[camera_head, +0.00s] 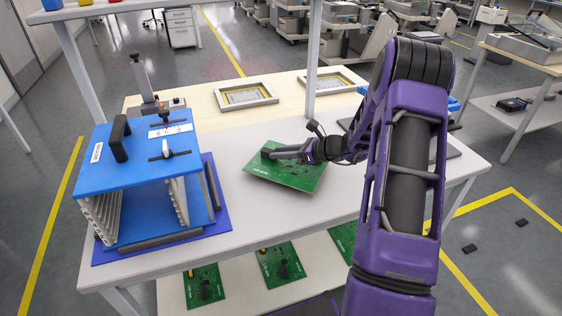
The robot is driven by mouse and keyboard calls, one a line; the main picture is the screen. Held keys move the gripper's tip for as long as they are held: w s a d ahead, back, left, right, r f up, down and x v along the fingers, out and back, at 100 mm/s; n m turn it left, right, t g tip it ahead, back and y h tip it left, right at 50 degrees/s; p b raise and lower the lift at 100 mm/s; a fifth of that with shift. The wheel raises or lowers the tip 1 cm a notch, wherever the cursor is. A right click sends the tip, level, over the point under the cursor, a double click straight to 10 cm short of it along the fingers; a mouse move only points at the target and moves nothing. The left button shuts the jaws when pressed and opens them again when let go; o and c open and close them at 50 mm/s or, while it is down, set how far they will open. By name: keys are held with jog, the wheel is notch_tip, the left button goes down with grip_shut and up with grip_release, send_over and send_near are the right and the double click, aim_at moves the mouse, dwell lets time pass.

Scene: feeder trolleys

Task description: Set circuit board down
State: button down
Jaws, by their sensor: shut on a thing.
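The green circuit board (295,178) is at the middle of the white table (235,225), looking tilted in the picture. My gripper (272,154) reaches in from the right and is shut on the board near its far left edge. The fingers lie across the board's upper part and hide a little of it. I cannot tell for sure whether the board touches the table top or is held slightly above it.
A blue slotted rack (135,170) with a black handle stands on a blue mat (219,200) at the left. Two framed trays (246,106) lie behind. More green boards (282,265) lie on the lower shelf. A shelf post (312,70) rises behind my gripper. Table space left of the board is clear.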

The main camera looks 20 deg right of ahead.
notch_tip(320, 180, down, 3)
jog(key=shift+r, duration=0.15)
jog(key=c, duration=0.7)
grip_release()
notch_tip(320, 180, up, 5)
jog(key=p, duration=0.1)
send_over(315, 172)
jog(key=shift+f, duration=0.2)
